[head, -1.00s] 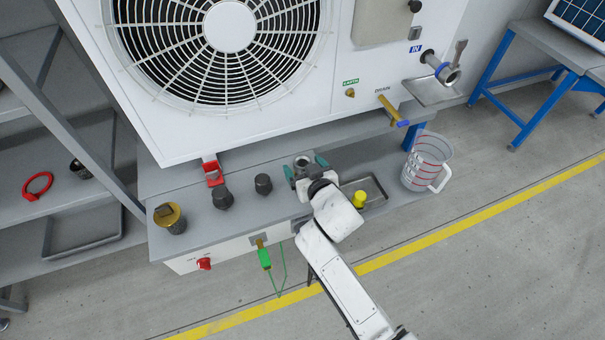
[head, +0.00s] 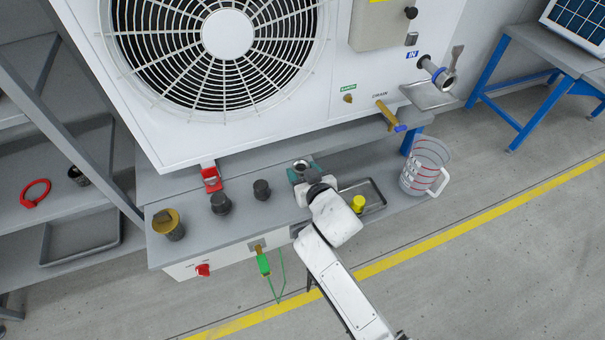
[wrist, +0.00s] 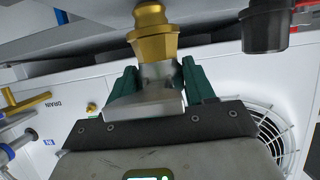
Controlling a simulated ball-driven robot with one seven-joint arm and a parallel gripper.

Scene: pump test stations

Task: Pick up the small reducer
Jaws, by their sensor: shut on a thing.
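The small reducer (head: 301,164) is at the front edge area of the grey bench, under the fan unit, right of two dark fittings. The wrist view shows the reducer (wrist: 150,38) as a flared silver body with a brass hex end. My gripper (head: 303,174) is shut on its silver body, with a green finger on each side, also seen in the wrist view (wrist: 160,76). The brass end sticks out beyond the fingers, towards the bench. Whether it still touches the bench cannot be told.
Two dark fittings (head: 220,203) (head: 262,189) and a yellow-topped strainer (head: 168,224) stand left on the bench. A small tray (head: 376,192) with a yellow piece (head: 358,203) lies right. A clear jug (head: 424,168) stands further right. A brass drain pipe (head: 388,112) juts out above.

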